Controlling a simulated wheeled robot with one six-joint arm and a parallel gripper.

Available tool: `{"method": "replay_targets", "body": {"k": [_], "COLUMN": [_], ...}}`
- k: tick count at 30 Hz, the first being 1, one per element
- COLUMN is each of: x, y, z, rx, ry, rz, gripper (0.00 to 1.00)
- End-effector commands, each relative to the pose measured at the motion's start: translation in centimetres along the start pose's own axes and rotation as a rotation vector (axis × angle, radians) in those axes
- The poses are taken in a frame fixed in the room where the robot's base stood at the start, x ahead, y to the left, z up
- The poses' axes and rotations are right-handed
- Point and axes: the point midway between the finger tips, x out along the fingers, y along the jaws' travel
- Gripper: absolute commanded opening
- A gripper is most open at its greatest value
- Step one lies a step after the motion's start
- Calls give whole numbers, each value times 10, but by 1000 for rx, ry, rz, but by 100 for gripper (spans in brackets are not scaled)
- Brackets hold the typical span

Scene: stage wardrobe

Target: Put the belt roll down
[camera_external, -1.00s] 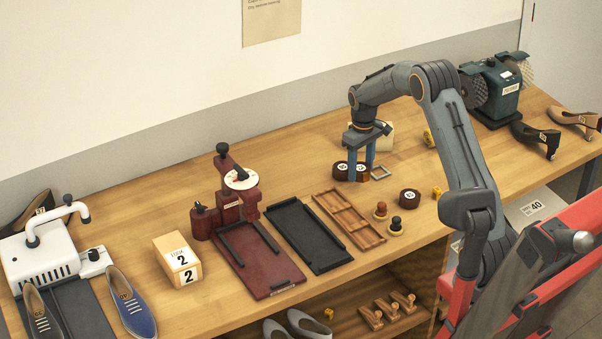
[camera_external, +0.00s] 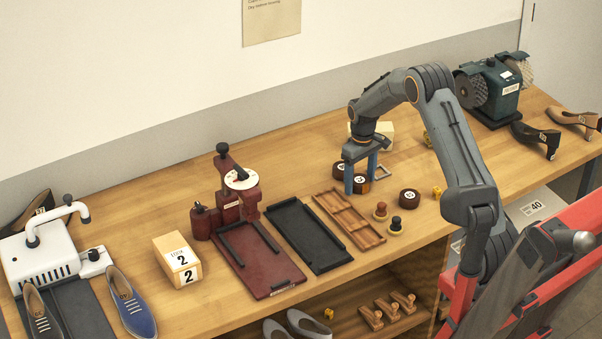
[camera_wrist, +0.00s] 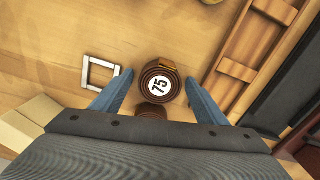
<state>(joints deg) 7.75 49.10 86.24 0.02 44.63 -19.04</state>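A dark brown belt roll marked 75 (camera_wrist: 158,85) lies on the bench between the tips of my gripper (camera_wrist: 160,82), with a narrow gap on each side. In the external view this roll (camera_external: 361,185) sits below my gripper (camera_external: 361,185), between the two blue fingers. My gripper is open. A second brown roll (camera_external: 339,168) stands just behind the left finger and is partly hidden by it. In the wrist view a roll (camera_wrist: 151,111) is mostly hidden by the gripper body. A third roll (camera_external: 409,198) lies apart to the right.
A wooden compartment tray (camera_external: 350,219) and a black tray (camera_external: 307,235) lie left and front. A small metal frame (camera_wrist: 100,73) lies near the fingers. A pale box (camera_external: 385,135) is behind my gripper.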

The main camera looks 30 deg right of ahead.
Motion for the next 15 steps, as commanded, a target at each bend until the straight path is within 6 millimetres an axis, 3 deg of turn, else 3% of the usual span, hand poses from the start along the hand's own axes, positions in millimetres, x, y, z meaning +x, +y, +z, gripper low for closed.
{"method": "replay_targets", "body": {"k": [8,15], "x": [-3,-33], "y": [0,1], "z": [0,-2], "rx": [0,0], "ry": [0,4], "rz": [0,2], "gripper": [67,67]}}
